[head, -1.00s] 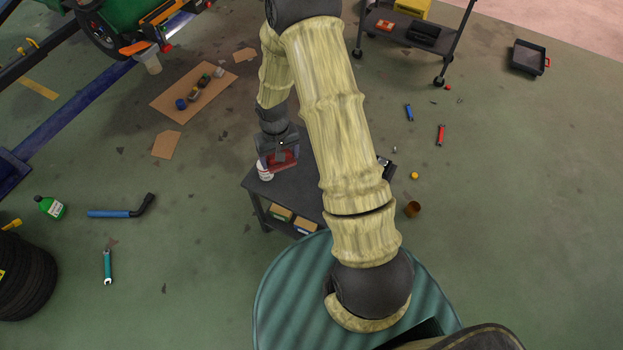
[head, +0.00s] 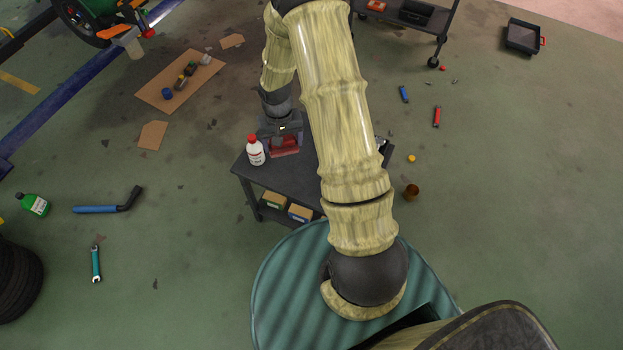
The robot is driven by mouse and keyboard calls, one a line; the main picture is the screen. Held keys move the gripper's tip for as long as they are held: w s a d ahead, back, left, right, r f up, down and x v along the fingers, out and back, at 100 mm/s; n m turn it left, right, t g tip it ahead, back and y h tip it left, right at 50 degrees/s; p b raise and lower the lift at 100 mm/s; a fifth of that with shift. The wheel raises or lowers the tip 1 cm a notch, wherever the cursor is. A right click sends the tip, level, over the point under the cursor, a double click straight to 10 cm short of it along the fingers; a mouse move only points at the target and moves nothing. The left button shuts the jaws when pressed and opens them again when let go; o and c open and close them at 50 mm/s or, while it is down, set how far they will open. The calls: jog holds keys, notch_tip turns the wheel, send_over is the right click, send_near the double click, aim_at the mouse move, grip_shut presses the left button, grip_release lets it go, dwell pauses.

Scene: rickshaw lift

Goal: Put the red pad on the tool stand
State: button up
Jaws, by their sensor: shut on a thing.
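The red pad (head: 284,148) is held in my gripper (head: 283,142), which points down with its jaws shut on it. Pad and gripper appear over the far part of a dark low stand (head: 255,178), which looks like the tool stand. I cannot tell whether the pad touches its top. My arm hides much of the stand's right side.
A white bottle with a red cap (head: 256,152) stands on the stand just left of the pad. Small boxes (head: 273,200) sit on its lower shelf. A dark cart (head: 425,20) is at upper right. Tools and a cardboard sheet (head: 150,95) lie on the floor.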

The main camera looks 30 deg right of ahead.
jog(key=s+d+f+m+b, duration=0.1)
jog(key=d+f+m+b, duration=0.3)
jog(key=f+b, duration=0.6)
jog(key=s+d+f+m+b, duration=0.1)
jog(key=d+f+m+b, duration=0.2)
jog(key=d+f+b, duration=0.3)
notch_tip(320, 180, down, 4)
jog(key=b, duration=0.6)
jog(key=shift+s+m+b, duration=0.15)
jog(key=shift+m+b, duration=0.2)
jog(key=shift+m, duration=0.05)
notch_tip(320, 180, down, 6)
jog(key=shift+f+b, duration=0.1)
jog(key=shift+b, duration=0.5)
jog(key=shift+f+b, duration=0.4)
jog(key=shift+f, duration=1.45)
